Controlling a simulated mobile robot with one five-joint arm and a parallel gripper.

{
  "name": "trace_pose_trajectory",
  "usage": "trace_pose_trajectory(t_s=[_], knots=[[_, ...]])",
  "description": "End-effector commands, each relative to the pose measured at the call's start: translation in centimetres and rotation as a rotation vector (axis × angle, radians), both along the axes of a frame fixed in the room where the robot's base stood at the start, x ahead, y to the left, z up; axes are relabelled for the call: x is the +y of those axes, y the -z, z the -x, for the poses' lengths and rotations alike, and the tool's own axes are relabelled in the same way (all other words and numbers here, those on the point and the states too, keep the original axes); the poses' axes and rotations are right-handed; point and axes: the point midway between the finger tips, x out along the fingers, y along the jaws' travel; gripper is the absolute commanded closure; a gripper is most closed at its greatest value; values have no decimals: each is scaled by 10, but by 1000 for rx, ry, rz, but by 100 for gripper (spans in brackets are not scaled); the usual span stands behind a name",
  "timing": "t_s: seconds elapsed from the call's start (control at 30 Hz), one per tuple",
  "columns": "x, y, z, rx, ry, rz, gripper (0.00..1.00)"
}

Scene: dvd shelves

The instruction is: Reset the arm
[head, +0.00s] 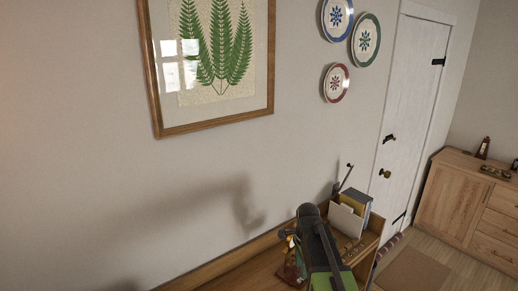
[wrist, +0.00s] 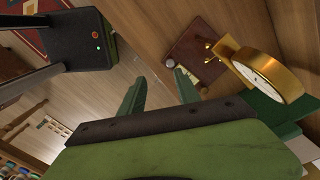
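My gripper (wrist: 156,74) shows in the wrist view with its two green fingers spread apart. Nothing is between them. Wooden surfaces show beyond the fingertips. In the head view my black and green arm (head: 322,248) is at the bottom centre, over the wooden desk (head: 245,268). The gripper's fingers cannot be made out there.
A brass round thing with a pale face (wrist: 270,75) and a dark brown base (wrist: 202,45) are close to the right of the fingers. A holder with folders (head: 350,212) stands beside my arm. A white door (head: 412,110) and wooden cabinet (head: 455,195) are at the right.

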Motion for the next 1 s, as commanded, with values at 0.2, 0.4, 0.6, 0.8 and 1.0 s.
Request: trace_pose_trajectory(t_s=[0.2, 0.4, 0.6, 0.8, 1.0], knots=[[0, 106, 71, 0, -370, 0, 61], [0, 119, 117, 0, -894, -1, 61], [0, 114, 126, -1, -1286, -1, 61], [0, 114, 125, 0, -1397, -1, 61], [0, 114, 125, -1, -1394, -1, 61]])
